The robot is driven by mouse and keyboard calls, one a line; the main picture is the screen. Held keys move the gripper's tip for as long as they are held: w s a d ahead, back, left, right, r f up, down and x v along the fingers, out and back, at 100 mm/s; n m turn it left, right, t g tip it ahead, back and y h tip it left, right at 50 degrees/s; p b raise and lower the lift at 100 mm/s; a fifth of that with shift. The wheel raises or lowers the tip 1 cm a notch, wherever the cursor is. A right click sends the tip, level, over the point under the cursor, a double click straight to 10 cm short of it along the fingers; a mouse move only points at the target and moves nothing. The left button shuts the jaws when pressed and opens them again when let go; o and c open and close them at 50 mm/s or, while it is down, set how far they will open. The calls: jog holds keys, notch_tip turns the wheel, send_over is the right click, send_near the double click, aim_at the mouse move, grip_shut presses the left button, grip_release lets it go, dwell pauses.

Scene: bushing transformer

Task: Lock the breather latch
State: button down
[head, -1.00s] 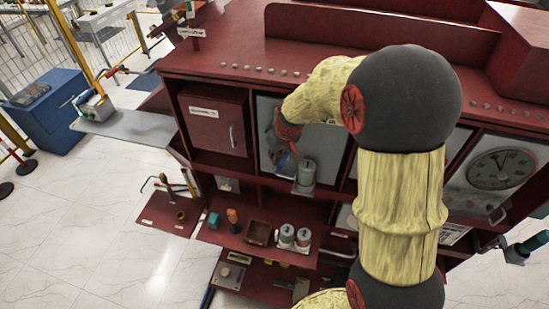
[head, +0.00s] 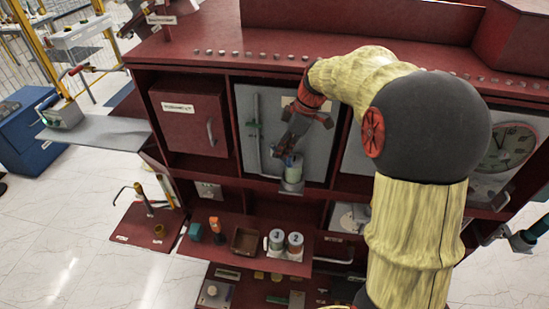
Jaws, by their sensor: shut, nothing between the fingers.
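A small grey canister (head: 293,170) with a greenish band stands upright on a little bracket (head: 291,187) in front of a light grey panel (head: 270,110) in the middle bay of the red cabinet. I take it for the breather. My gripper (head: 284,150) is shut and empty, pointing down at the canister's top. It hides part of the top, and I cannot tell whether they touch. I cannot make out the latch.
A red door (head: 188,118) with a handle closes the left bay. A lower shelf holds a brown open box (head: 246,241) and two numbered canisters (head: 286,240). A round dial (head: 512,147) is at the right. My arm covers the bays right of centre.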

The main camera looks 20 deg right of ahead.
jog(key=shift+d+n, duration=0.3)
jog(key=shift+d, duration=0.2)
jog(key=shift+w+a, duration=0.1)
jog(key=shift+w+a, duration=0.4)
jog(key=shift+w, duration=0.15)
